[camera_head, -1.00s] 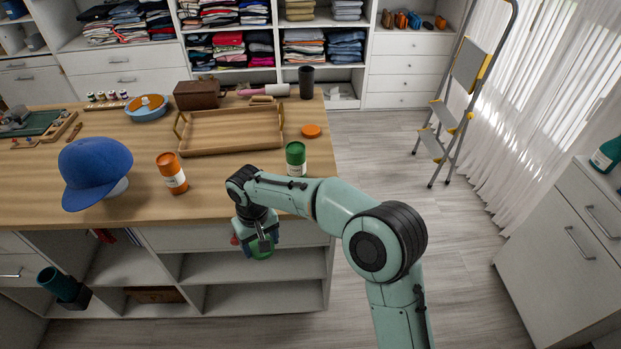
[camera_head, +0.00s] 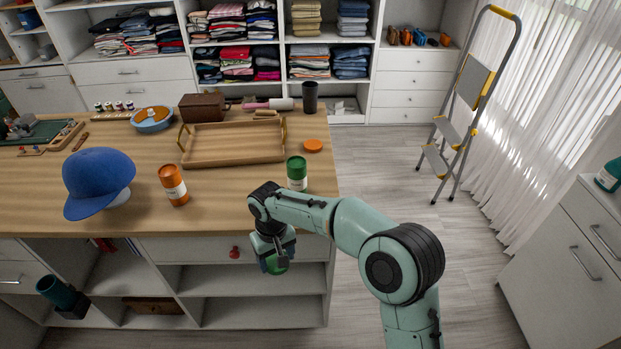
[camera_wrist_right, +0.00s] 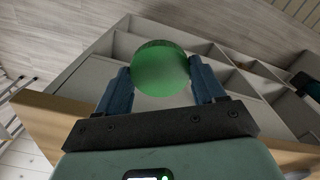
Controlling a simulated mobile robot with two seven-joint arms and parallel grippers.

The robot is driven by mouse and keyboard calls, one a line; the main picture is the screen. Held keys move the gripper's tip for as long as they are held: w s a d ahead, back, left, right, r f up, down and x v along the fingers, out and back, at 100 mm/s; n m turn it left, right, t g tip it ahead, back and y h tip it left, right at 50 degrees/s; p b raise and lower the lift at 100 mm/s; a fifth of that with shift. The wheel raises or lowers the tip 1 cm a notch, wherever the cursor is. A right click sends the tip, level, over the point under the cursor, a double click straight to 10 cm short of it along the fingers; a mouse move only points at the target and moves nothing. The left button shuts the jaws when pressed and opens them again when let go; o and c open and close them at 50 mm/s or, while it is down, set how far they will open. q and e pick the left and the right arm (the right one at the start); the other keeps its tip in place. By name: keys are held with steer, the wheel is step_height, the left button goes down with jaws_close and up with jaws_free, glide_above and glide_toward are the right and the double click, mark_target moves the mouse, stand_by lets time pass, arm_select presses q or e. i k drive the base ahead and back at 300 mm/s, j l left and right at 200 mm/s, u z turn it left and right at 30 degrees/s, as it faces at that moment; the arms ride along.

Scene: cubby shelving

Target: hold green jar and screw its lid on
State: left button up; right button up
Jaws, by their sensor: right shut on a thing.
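The green jar (camera_head: 297,173) with a white label stands upright near the front right of the wooden counter. In the head view, I cannot tell clearly whether its top is open. My right gripper (camera_head: 275,262) is in front of the counter, below the top and apart from the jar. It is shut on a round green lid (camera_head: 278,265). In the right wrist view the lid (camera_wrist_right: 161,70) sits between the two blue fingers of the right gripper (camera_wrist_right: 160,82), its round face showing. My left gripper is not in view.
An orange jar (camera_head: 174,185) and a blue cap (camera_head: 98,180) stand left of the green jar. An orange lid (camera_head: 313,146) and a wooden tray (camera_head: 234,158) lie behind it. The counter's front edge separates my right gripper from the top. A stepladder (camera_head: 458,110) stands right.

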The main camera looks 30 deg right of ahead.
mark_target(296, 165)
steer(key=l+z, duration=0.4)
steer(key=i+l+z, duration=0.1)
steer(key=z, duration=0.3)
steer(key=i+l, duration=0.05)
steer(key=l, duration=0.05)
